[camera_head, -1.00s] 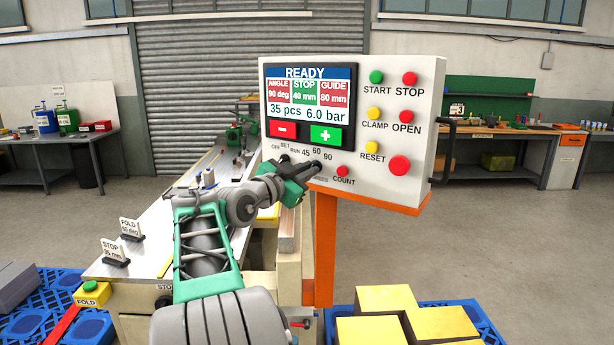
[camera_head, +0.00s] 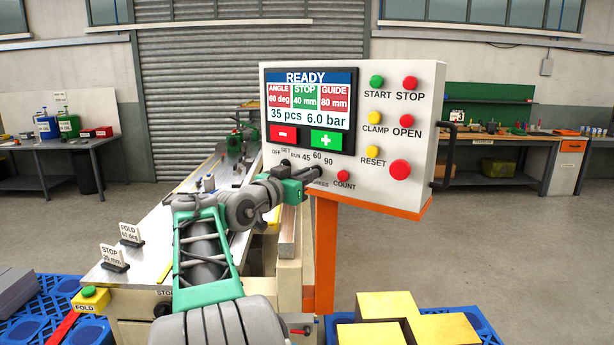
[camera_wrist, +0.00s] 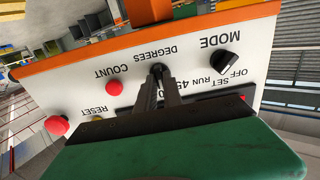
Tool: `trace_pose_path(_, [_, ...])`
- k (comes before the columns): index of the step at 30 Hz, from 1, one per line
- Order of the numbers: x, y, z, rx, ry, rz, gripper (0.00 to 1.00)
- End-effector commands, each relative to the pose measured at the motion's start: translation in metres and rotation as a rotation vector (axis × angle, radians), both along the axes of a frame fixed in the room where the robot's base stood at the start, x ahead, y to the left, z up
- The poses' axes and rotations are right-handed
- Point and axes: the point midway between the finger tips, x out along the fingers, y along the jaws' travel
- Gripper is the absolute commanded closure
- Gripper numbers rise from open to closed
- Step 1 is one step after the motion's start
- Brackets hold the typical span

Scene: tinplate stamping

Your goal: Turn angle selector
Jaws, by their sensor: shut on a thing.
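The white control panel (camera_head: 395,150) stands in front of me on an orange post. Its screen (camera_head: 310,105) reads READY, with ANGLE 60 deg on red, STOP 40 mm on green and GUIDE 80 mm on red. The dark angle selector knob (camera_wrist: 158,69), by the DEGREES label, shows between my fingertips in the wrist view. My gripper (camera_head: 313,173) is shut on it, and the fingers hide most of it and part of the scale 45, 60, 90.
The red COUNT button (camera_head: 342,173) is close to my fingers. Other buttons, including red OPEN (camera_head: 400,170) and yellow RESET (camera_head: 372,151), lie farther right. Yellow blocks (camera_head: 387,304) are on a blue pallet below.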

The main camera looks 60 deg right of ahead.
Motion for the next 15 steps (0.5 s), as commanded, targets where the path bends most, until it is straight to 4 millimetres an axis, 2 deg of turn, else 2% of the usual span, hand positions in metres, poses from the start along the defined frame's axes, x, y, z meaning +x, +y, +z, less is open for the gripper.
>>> trace_pose_path(6, [-0.0001,-0.0001,-0.0014,0.003,0.001,-0.001,1.00])
trace_pose_path(7, [-0.0001,-0.0001,-0.0014,0.003,0.000,-0.001,0.87])
trace_pose_path(15, [0.0000,0.0000,-0.0007,0.001,-0.001,0.000,0.67])
